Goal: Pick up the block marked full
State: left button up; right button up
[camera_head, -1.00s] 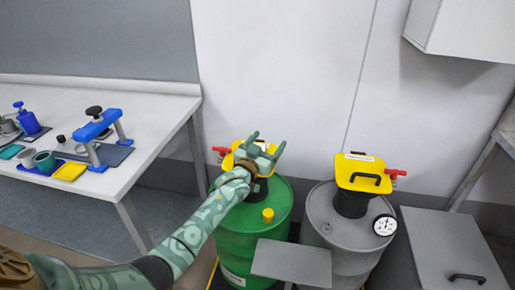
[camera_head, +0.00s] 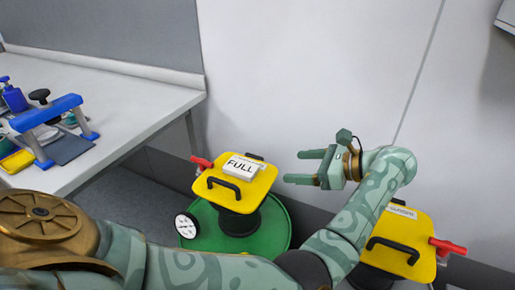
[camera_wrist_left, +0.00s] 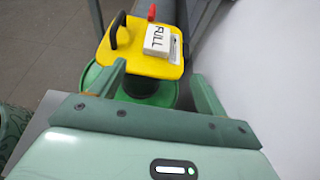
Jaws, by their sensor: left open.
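The white block marked FULL (camera_head: 241,167) lies on the yellow top plate (camera_head: 216,185) above the green drum (camera_head: 272,231). It also shows in the left wrist view (camera_wrist_left: 159,39), lying on the plate ahead of the fingers. My left gripper (camera_head: 296,166) is open and empty, to the right of the block and apart from it, with its fingers pointing left toward it. In the left wrist view the gripper's two fingers (camera_wrist_left: 158,75) stand wide apart, with the block showing beyond the gap between them. My right gripper is not in view.
The plate has a black handle (camera_head: 224,187) in front and a red lever (camera_head: 201,162) at its left. A second yellow plate (camera_head: 413,226) with a handle is at the right. A white table (camera_head: 120,95) with tools stands at the left. The wall is behind.

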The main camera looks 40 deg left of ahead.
pick_arm(q)
jog(key=x, duration=0.4)
jog(key=b, duration=0.1)
send_near(245, 167)
jog(key=x, duration=0.3)
jog(key=shift+a+f, duration=0.25)
jog(key=b+x, duration=0.1)
jog(key=x, duration=0.4)
jog(key=shift+s+a+f+b, duration=0.1)
jog(key=shift+s+a+b, duration=0.05)
jog(key=shift+a+b, duration=0.2)
jog(key=c, duration=1)
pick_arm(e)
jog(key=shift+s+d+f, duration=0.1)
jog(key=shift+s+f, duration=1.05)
